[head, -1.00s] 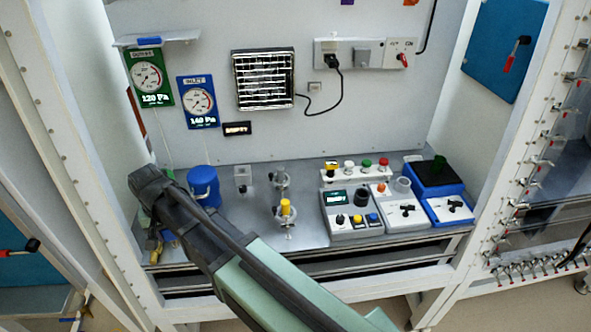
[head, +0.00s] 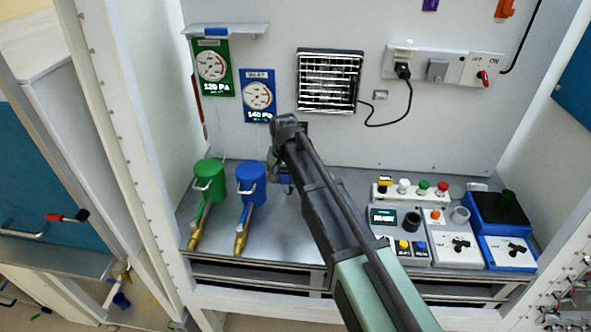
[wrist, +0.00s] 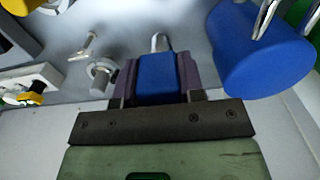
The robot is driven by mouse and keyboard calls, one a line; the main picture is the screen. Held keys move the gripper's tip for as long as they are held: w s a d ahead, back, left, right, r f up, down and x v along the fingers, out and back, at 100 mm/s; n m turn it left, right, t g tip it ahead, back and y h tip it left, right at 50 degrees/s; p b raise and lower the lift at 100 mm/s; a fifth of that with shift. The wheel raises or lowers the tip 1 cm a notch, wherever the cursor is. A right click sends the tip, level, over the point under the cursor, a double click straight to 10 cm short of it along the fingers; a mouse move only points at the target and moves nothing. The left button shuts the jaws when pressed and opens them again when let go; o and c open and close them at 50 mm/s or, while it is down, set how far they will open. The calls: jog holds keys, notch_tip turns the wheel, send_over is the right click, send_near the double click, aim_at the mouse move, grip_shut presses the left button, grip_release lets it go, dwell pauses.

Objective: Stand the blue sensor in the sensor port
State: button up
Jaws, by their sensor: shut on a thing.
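A blue block, which I take to be the blue sensor (wrist: 157,75), sits between the two purple fingers of my gripper (wrist: 157,88). The gripper is shut on it. In the head view my gripper (head: 287,170) is just right of the blue canister (head: 250,180), over the bench, and the arm hides most of it. I cannot tell for sure which fixture is the sensor port. A grey ring-shaped fitting (wrist: 101,73) stands left of the fingers in the wrist view. A metal loop (wrist: 160,42) shows just beyond the blue block.
A green canister (head: 208,172) stands left of the blue one, with brass fittings in front. Control boxes (head: 402,240) with knobs and buttons fill the bench's right side. Gauges and a grille (head: 329,82) are on the back wall. My arm covers the bench's middle.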

jog(key=w, duration=1.5)
jog(key=f+b, duration=0.5)
jog(key=s+f+b, duration=0.1)
jog(key=f+b, duration=0.1)
jog(key=shift+d+f+b, duration=0.3)
jog(key=shift+d+b, duration=0.05)
jog(key=shift+d, duration=0.05)
jog(key=shift+r+p, duration=0.3)
jog(key=shift+r, duration=0.05)
jog(key=shift+c, duration=0.4)
jog(key=shift+f, duration=0.25)
jog(key=o, duration=1.1)
jog(key=shift+r, duration=0.15)
